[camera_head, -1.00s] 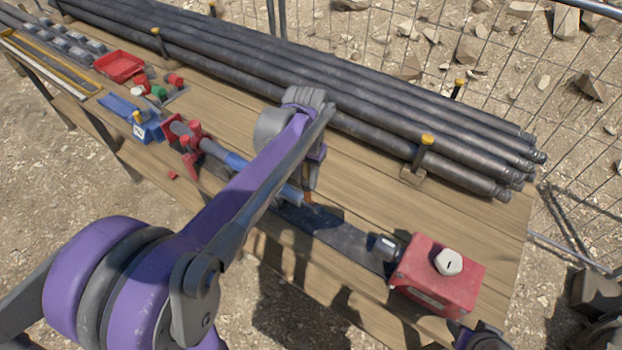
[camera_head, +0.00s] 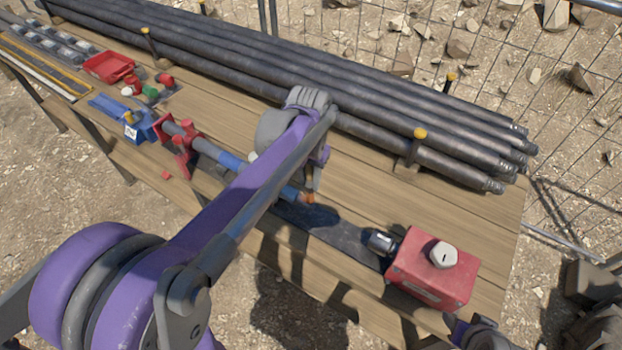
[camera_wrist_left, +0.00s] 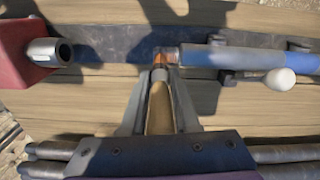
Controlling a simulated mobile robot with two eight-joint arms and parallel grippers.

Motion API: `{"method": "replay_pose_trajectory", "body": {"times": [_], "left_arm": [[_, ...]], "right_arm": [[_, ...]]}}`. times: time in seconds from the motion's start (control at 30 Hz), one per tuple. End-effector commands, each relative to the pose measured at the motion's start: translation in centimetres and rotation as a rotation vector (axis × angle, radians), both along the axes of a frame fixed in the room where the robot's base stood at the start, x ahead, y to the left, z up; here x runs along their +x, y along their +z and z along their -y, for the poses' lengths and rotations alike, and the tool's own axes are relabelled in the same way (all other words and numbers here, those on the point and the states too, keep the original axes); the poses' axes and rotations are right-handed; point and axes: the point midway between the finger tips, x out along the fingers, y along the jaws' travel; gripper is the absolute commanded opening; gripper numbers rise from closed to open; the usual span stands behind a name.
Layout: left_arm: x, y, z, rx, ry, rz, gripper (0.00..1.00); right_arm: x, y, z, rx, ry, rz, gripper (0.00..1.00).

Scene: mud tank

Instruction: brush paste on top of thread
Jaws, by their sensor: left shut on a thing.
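My left gripper (camera_head: 316,180) is shut on a brush with a wooden handle (camera_wrist_left: 160,108). The handle runs away from the jaws in the left wrist view. Its tip is at the orange-brown thread (camera_wrist_left: 166,56) on the end of a rod; I cannot tell whether it touches. A blue sleeve (camera_wrist_left: 240,57) covers the rod behind the thread. In the head view, the blue-sleeved rod (camera_head: 229,161) lies level, held by a red clamp (camera_head: 178,146), and my left arm hides part of it. Paste cannot be told apart. A part of my right arm shows at the bottom right; its jaws are out of view.
A red box (camera_head: 433,268) with a metal socket (camera_head: 381,242) faces the rod's end. A white knob (camera_wrist_left: 281,78) is near the sleeve. Long dark pipes (camera_head: 370,133) lie behind, between yellow-capped posts. A red tray (camera_head: 108,67) and blue holder (camera_head: 140,125) stand left.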

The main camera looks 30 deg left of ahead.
Motion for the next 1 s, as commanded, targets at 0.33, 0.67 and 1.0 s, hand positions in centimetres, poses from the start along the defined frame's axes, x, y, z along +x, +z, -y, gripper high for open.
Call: {"method": "replay_pose_trajectory", "body": {"times": [0.33, 0.67, 1.0], "left_arm": [[0.1, 0.1, -1.6, 0.003, 0.001, 0.000, 0.00], [0.1, 0.2, -2.2, 0.002, -0.001, 0.000, 0.00], [0.0, 0.1, -0.5, 0.002, -0.002, 0.000, 0.00]], "right_arm": [[0.0, 0.1, 0.0, 0.000, 0.000, 0.000, 0.50], [0.0, 0.1, 0.0, 0.000, 0.000, 0.001, 0.50], [0.0, 0.0, 0.0, 0.000, 0.000, 0.000, 0.50]]}}
